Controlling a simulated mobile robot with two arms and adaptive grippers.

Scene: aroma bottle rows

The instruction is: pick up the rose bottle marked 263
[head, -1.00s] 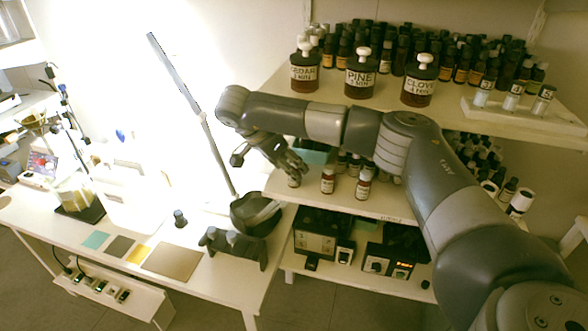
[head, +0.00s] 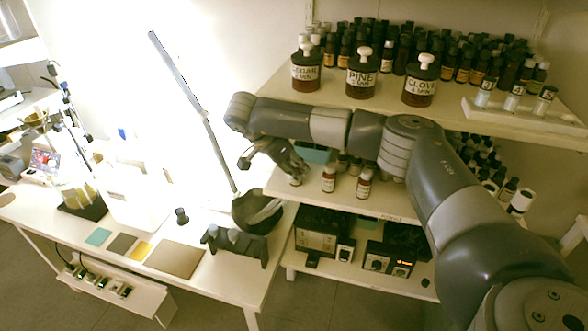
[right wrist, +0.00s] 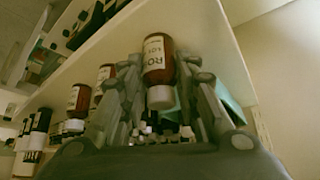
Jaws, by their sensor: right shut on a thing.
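My right gripper (head: 298,172) is at the left end of the middle shelf, its arm reaching in from the right. In the right wrist view its fingers (right wrist: 162,90) are shut on a brown bottle (right wrist: 158,60) with a white cap and a white label starting "RO". The number on the label is too blurred to read. The held bottle shows in the head view (head: 295,181), partly hidden by the fingers. Two similar bottles stand to its right, one nearer (head: 328,180) and one farther along (head: 364,184). My left gripper is not in view.
The top shelf above holds large cedar, pine (head: 360,82) and clove jars and many small bottles. More bottles stand behind on the middle shelf (head: 395,207). Black devices (head: 320,232) sit below. A dark bowl (head: 257,211) stands close left on the workbench.

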